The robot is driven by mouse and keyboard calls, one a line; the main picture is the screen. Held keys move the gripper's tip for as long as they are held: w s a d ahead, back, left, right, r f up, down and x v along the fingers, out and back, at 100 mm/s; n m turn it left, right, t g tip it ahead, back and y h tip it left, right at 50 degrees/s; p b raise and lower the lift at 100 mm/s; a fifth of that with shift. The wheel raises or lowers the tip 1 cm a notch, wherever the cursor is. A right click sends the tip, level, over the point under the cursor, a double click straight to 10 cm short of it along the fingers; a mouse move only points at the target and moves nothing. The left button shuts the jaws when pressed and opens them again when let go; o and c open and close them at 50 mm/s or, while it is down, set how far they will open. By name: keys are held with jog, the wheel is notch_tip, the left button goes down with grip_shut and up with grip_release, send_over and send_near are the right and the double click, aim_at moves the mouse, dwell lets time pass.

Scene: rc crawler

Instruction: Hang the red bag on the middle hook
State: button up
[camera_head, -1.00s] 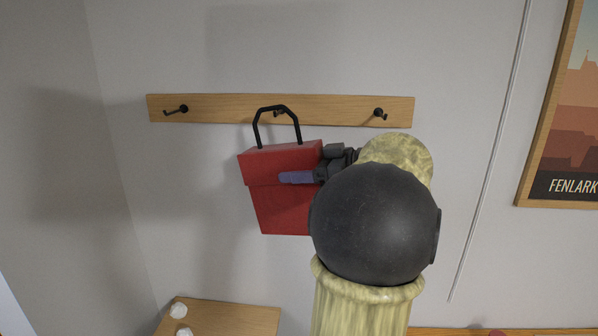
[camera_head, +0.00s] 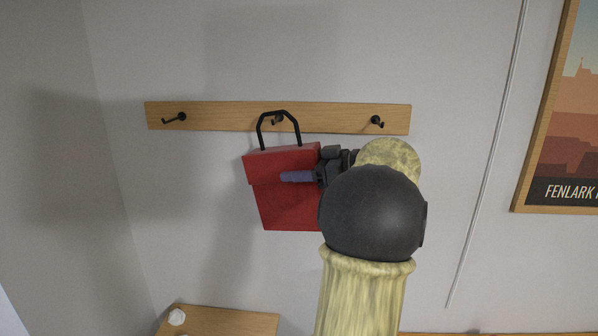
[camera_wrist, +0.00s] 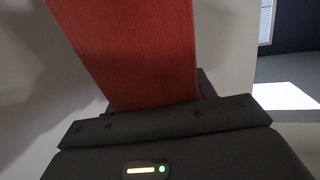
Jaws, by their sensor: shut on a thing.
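The red bag (camera_head: 285,205) hangs upright in front of the wall, held by my gripper (camera_head: 298,177), which is shut on its upper part. The bag's black handle (camera_head: 278,113) stands up as a loop and overlaps the wooden rack in the picture. The middle hook (camera_head: 277,119) shows inside the handle loop; I cannot tell whether the handle is around it or in front of it. In the wrist view the bag (camera_wrist: 140,50) rises from the dark gripper body. The fingertips are hidden there. My arm covers the bag's lower right edge.
The wooden rack (camera_head: 222,116) also has a left hook (camera_head: 175,118) and a right hook (camera_head: 376,122), both empty. A small wooden table (camera_head: 235,322) with a white object (camera_head: 177,316) stands below left. A framed poster (camera_head: 560,120) and a thin pole (camera_head: 490,150) are at right.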

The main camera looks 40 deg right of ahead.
jog(key=shift+w+d, duration=0.25)
jog(key=shift+d, duration=0.05)
jog(key=shift+w+d+f+p, duration=0.35)
jog(key=shift+d+f+p, duration=0.1)
jog(key=shift+p, duration=0.25)
